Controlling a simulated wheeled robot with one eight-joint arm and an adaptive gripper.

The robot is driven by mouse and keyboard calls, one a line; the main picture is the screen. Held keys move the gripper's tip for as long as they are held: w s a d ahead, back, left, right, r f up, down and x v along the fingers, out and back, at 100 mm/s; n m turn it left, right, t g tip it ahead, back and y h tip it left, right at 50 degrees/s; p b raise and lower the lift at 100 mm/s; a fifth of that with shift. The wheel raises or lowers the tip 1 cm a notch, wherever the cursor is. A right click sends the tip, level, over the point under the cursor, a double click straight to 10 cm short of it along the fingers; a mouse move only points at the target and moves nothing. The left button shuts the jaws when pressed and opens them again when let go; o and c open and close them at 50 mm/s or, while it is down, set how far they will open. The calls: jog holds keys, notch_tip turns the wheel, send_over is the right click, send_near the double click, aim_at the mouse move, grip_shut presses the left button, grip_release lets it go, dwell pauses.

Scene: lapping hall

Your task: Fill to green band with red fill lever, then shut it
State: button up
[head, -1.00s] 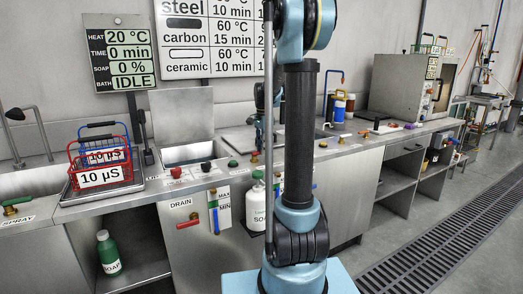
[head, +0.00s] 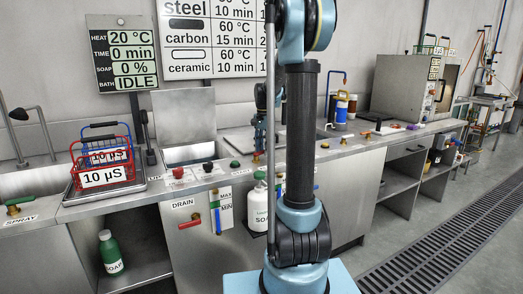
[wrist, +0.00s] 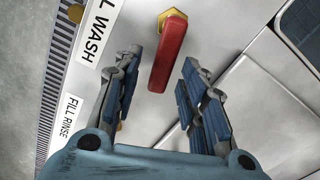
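A red fill lever (wrist: 168,52) on a brass fitting stands on the steel counter beside a label of which "L WASH" (wrist: 98,30) shows. In the wrist view my open gripper (wrist: 160,88) has one finger on each side of the lever, with gaps on both sides and nothing clamped. The level gauge (head: 225,207) with MAX and MIN marks is on the cabinet front; blue and a bit of green show there, too small to read surely. The wash basin (head: 190,154) has its lid raised.
A display panel (head: 121,53) reads 20 °C, 0 min, 0 % and IDLE. A red drain lever (head: 189,224) is on the cabinet front. Red and blue wire baskets (head: 103,165) stand left of the basin. A white soap bottle (head: 258,203) stands near my arm. A "FILL RINSE" label (wrist: 72,125) is near.

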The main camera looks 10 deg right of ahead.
jog(key=shift+w+r, duration=0.1)
jog(key=shift+r, duration=0.2)
notch_tip(320, 180, up, 11)
jog(key=shift+r, duration=0.2)
dwell(1.1)
notch_tip(320, 180, up, 5)
notch_tip(320, 180, down, 17)
dwell(0.8)
